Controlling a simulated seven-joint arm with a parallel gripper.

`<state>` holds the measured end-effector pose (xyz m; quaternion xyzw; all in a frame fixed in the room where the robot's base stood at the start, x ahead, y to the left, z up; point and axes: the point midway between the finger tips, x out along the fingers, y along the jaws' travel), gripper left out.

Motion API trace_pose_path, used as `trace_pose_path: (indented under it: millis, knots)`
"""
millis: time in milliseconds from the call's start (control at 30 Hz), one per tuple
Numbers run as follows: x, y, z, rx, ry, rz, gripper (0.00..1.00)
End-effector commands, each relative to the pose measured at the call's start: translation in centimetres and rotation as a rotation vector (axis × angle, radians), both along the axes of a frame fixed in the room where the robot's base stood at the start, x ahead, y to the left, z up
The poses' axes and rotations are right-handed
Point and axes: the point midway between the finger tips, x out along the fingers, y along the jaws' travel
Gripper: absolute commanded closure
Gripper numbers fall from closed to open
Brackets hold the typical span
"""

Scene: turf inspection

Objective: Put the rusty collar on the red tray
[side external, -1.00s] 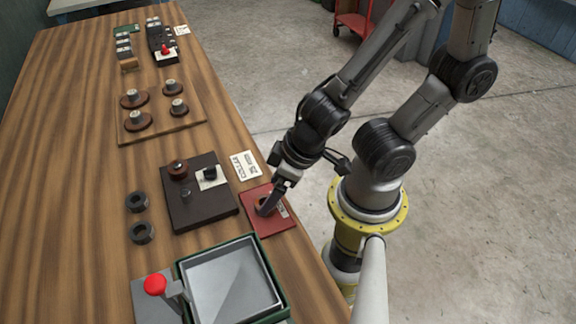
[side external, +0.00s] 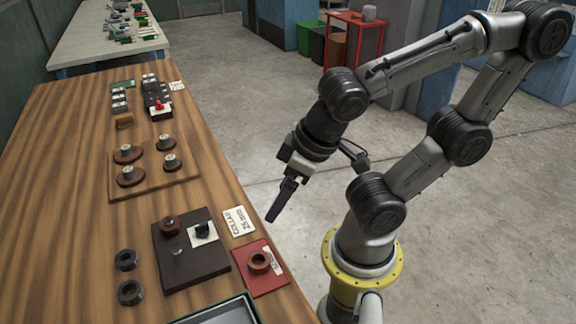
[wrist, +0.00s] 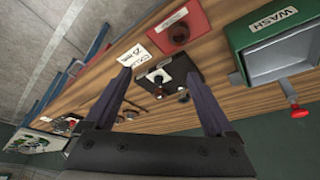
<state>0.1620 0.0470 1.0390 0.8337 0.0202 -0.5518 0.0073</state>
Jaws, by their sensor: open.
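A rusty brown collar (side external: 259,262) lies flat on the red tray (side external: 266,285), near a white label, at the right edge of the bench. The collar (wrist: 179,34) and tray (wrist: 196,17) also show in the wrist view. My gripper (side external: 273,215) is raised off the tray, beyond the bench's right edge in the side view. In the wrist view its two fingers (wrist: 158,76) are apart with nothing between them.
A dark board (side external: 206,264) with a reddish-brown ring and a black knob stands left of the tray. Two dark rings (side external: 128,276) lie farther left. A green-rimmed wash bin (wrist: 287,45) is beside the tray. A wooden board (side external: 185,172) holds several round pieces.

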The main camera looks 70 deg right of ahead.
Motion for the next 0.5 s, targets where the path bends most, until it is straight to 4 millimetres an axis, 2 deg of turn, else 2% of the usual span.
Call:
trace_pose_path:
  millis: [33,200,500]
  knots:
    - [0.2,-1.0,0.9,0.007,-0.011,-0.03,0.11]
    - [0.3,-3.3,3.4,0.007,-0.048,-0.05,0.11]
    - [0.2,-4.7,5.3,-0.007,-0.09,-0.046,0.11]
